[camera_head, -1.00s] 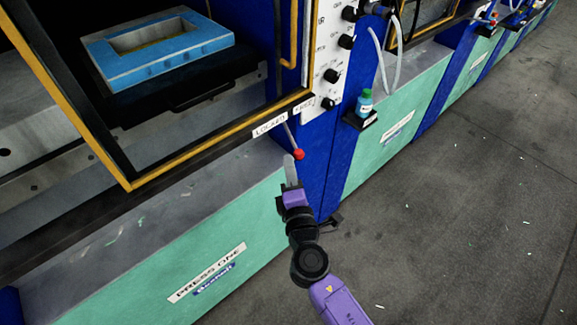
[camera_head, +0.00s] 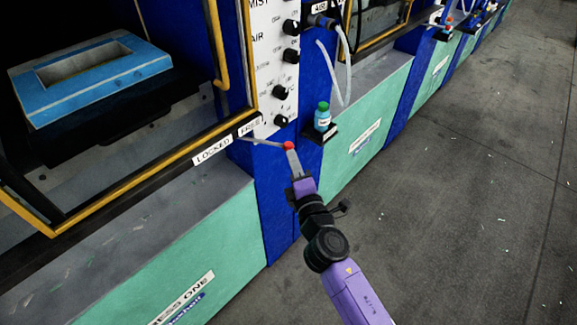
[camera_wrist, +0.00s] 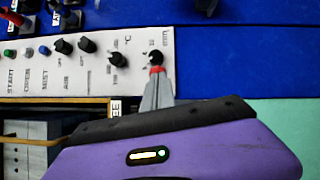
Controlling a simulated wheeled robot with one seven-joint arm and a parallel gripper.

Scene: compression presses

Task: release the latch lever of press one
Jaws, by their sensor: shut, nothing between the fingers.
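The latch lever of press one is a thin grey rod (camera_head: 262,142) with a red ball knob (camera_head: 288,146). It starts under the gap between the LOCKED label (camera_head: 212,151) and the FREE label (camera_head: 250,127) and points right, on the FREE side. My gripper (camera_head: 291,155) is shut and empty, its grey fingertips right at the knob's lower side. In the wrist view the red knob (camera_wrist: 156,69) sits just beyond the tips of my gripper (camera_wrist: 157,88). Whether they touch I cannot tell for sure.
A white knob panel (camera_head: 272,65) stands above the lever. A small teal bottle (camera_head: 322,118) stands on a black shelf right of my gripper. Press one's open bay holds a blue frame-shaped block (camera_head: 90,75).

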